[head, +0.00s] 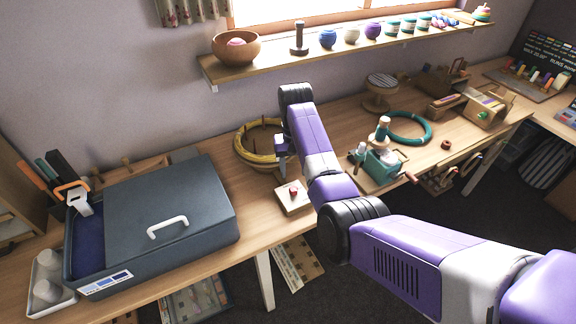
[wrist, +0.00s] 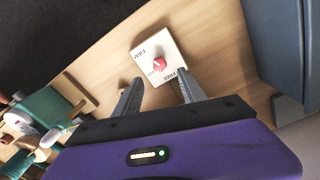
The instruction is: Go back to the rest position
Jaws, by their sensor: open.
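My gripper (wrist: 158,92) is open and empty in the wrist view, its two dark fingers spread apart. In front of the fingers, a small white block with a red knob (wrist: 160,64) and printed lettering lies on the table; I see no contact with it. In the head view my purple arm reaches over the table, and its wrist end hangs near the yellow hoop. The gripper's fingertips are mostly hidden there behind the arm. The white block (head: 286,202) shows just below and left of the arm.
A large dark box with a white handle (head: 168,228) stands at the left. A yellow hoop (head: 239,146) lies behind my arm, a green winding device (head: 380,168) to the right. A shelf (head: 270,68) with a bowl and yarn balls runs above. A teal ring (head: 428,134) lies farther right.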

